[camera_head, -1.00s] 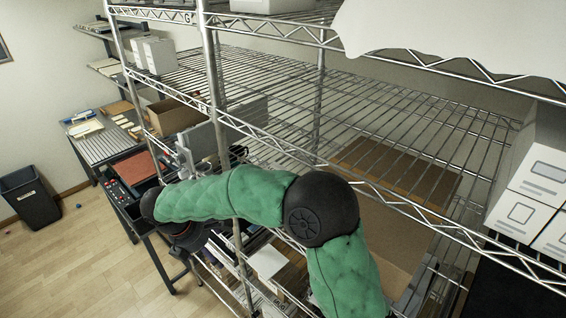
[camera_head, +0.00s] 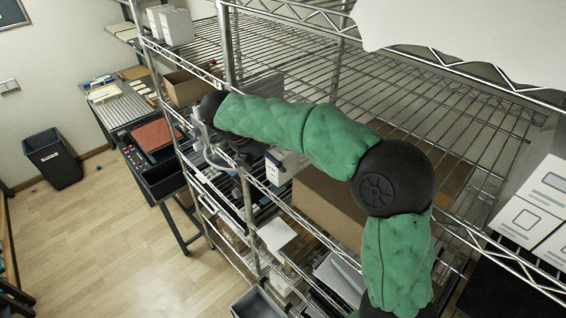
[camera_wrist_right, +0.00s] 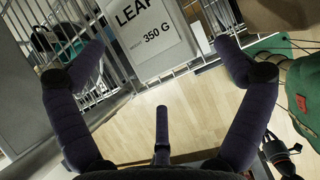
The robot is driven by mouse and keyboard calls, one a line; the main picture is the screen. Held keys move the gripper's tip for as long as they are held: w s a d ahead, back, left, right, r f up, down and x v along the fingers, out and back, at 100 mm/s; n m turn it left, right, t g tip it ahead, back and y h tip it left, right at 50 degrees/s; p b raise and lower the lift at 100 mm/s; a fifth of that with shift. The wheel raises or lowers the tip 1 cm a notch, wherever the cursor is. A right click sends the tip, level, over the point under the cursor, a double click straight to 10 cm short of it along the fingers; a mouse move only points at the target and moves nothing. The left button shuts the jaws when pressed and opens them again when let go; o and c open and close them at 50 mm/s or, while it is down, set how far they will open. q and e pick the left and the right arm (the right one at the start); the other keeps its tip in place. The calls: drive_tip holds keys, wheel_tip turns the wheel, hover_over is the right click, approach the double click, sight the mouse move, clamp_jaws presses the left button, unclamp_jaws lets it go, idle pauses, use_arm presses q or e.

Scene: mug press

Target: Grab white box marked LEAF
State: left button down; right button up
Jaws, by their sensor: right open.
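The white box marked LEAF and 350 G (camera_wrist_right: 147,36) fills the top middle of the right wrist view, its top cut off. A white box that appears to be the same one (camera_head: 284,166) stands by the wire shelf in the head view. My right gripper (camera_wrist_right: 157,48) is open, its two dark fingers spread wide on either side of the box's lower part. I see no clear contact. In the head view the right gripper (camera_head: 252,154) is a small dark shape just left of the white box, partly hidden by the shelf frame. My left gripper is not in view.
Wire shelf posts and rails (camera_head: 238,130) stand close around my right arm. A brown cardboard box (camera_head: 325,203) sits right of the white box. White boxes (camera_head: 530,215) are at the far right. A dark bin (camera_head: 52,160) stands on open floor at left.

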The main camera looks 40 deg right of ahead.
drive_tip(key=shift+d, duration=0.5)
drive_tip(key=x, duration=0.4)
drive_tip(key=shift+d, duration=0.3)
drive_tip(key=shift+w+d+f, duration=0.1)
drive_tip(key=shift+d+f, duration=0.15)
drive_tip(key=shift+f, duration=0.2)
drive_tip(key=c, duration=1.5)
